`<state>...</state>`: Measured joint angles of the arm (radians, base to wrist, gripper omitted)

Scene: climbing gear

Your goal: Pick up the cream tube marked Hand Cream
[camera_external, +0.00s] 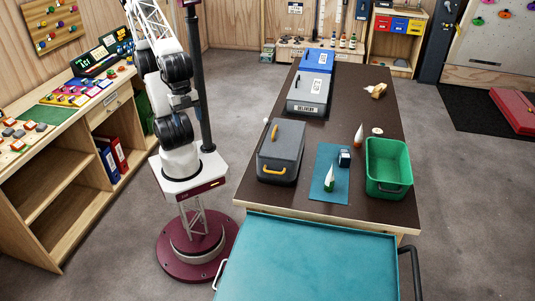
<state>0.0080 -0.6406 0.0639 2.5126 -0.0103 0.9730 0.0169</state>
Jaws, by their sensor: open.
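Two small upright tubes stand on the dark table. One, pale with a green lower part (330,180), is on the teal mat (322,192). The other, pale with orange-brown (358,137), stands behind the mat, to the left of the green crate. Their lettering is too small to read, so I cannot tell which is marked Hand Cream. My arm rises at the left of the table and leaves the picture at the top. My gripper is not in view.
A green crate (388,188) stands right of the mat, a lidded grey box (281,150) left of it. A grey delivery box (307,95) and a blue box (317,62) stand farther back. A teal-topped cart (310,262) is in front.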

